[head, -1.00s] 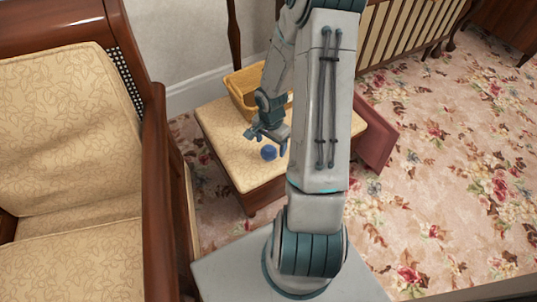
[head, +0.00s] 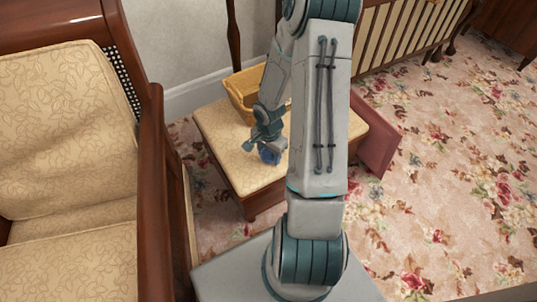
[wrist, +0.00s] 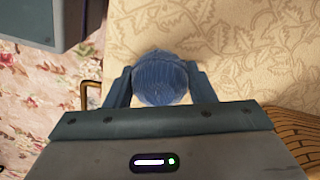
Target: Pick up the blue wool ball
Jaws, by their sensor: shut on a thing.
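The blue wool ball (wrist: 159,80) sits between my gripper's two fingers in the wrist view, with a finger against each side. In the head view the ball (head: 269,156) is at the cushioned top of a low stool (head: 230,155), partly covered by my gripper (head: 264,150). My gripper points down and is shut on the ball. I cannot tell whether the ball still touches the cushion.
A yellow wicker basket (head: 241,88) stands on the stool behind my gripper. A dark red item (head: 377,145) is at the stool's right side. A wood-framed armchair (head: 70,180) is close on the left. Flowered carpet (head: 450,170) is open on the right.

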